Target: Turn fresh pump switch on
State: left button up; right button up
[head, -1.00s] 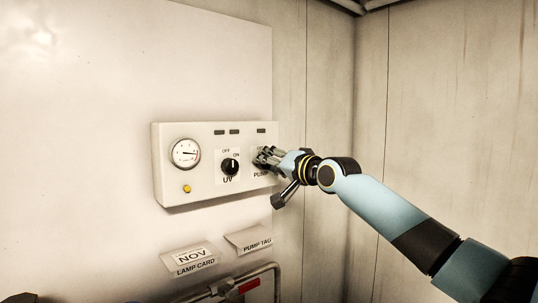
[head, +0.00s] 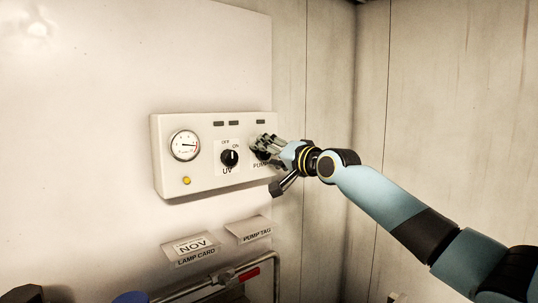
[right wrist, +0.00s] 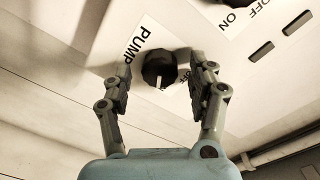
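The pump switch is a round black knob (right wrist: 158,68) with a white pointer mark, on a white square labelled PUMP. In the right wrist view the mark points down toward my palm, and an OFF label (right wrist: 183,77) shows beside the right finger. My right gripper (right wrist: 162,82) has its fingers apart on both sides of the knob; a gap shows on the left, and I cannot tell whether the right finger touches it. In the head view my right gripper (head: 265,146) reaches the panel's right end and partly hides the pump knob. My left gripper is not in view.
The white control box (head: 197,124) also carries a gauge (head: 185,146), a black UV knob (head: 229,158), a lit yellow lamp (head: 186,181) and dark indicator windows. A lamp card (head: 191,249) and pump tag (head: 249,231) hang below. A pipe with a red handle (head: 248,274) runs lower down.

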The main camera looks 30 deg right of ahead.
jog(key=shift+s+f, duration=0.1)
jog(key=shift+s, duration=0.45)
jog(key=s, duration=1.1)
jog(key=shift+d+r, duration=0.25)
jog(key=shift+d, duration=0.1)
